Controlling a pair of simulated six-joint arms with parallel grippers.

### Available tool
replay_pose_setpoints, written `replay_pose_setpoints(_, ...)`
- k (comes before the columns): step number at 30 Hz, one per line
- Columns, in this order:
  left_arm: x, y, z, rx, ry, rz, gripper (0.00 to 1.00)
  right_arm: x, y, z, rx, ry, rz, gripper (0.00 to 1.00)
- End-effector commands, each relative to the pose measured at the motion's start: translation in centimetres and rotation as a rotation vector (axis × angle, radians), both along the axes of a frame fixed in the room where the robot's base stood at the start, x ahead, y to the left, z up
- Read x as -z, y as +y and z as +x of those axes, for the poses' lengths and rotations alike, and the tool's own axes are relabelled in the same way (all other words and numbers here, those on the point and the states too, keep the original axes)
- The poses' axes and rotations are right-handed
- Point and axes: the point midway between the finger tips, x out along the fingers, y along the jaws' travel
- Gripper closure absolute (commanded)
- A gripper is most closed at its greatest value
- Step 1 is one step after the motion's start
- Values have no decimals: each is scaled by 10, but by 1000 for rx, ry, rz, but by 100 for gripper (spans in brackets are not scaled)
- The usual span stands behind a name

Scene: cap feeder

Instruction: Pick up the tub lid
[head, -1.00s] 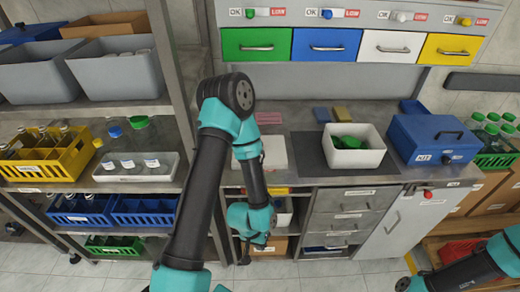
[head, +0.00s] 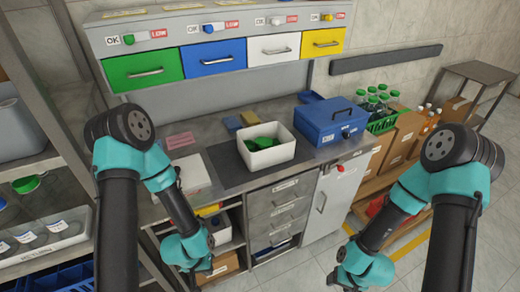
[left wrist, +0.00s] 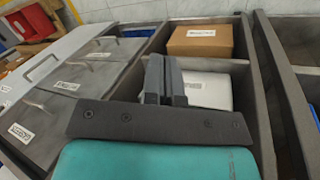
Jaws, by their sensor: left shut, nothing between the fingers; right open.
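A flat white piece (head: 190,176) lies on the counter behind my left arm, which partly covers it; it may be the tub lid, but I cannot tell. The white tub (head: 286,151) stands open on a dark mat, with green caps (head: 264,143) inside. My left gripper (head: 214,268) is low in front of the open cabinet shelves. In the left wrist view its fingers (left wrist: 165,78) are shut and empty, in front of a white box (left wrist: 208,88) in a compartment. My right gripper (head: 343,284) is open and low at the bottom edge, in front of the cabinet's right side.
A blue case (head: 330,121) stands right of the tub. Coloured drawers (head: 212,64) hang above the counter. Bottles in a green crate (head: 382,123) stand at the right. Steel shelving (head: 40,165) is at the left.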

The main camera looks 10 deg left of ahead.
Motion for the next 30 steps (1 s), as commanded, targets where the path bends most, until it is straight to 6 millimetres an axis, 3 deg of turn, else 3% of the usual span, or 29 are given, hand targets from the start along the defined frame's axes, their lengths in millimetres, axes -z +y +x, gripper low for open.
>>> replay_pose_setpoints(13,0,0,0,0,0,0,99,0,0,0,0,0,0,42)
replay_pose_setpoints(30,0,0,0,0,0,0,44,0,0,0,0,0,0,42)
